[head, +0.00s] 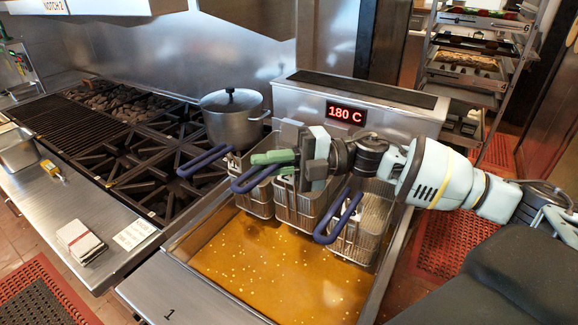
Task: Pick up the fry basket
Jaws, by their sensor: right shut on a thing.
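Three wire fry baskets with blue loop handles hang side by side at the back of the fryer, over the yellow oil. They are the left basket (252,198), the middle basket (294,208) and the right basket (362,235). My right gripper (268,163), with green fingers, reaches in from the right above the baskets. It is shut on the middle basket's blue handle (240,184); the fingers and wrist hide part of this handle and the basket's top. My left gripper is not in view.
The fryer vat (270,262) holds bubbling oil. Its back housing (395,118) has a display reading 180 C. A lidded pot (233,122) stands on the burners (130,160) to the left. A tray rack (470,75) stands at the back right.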

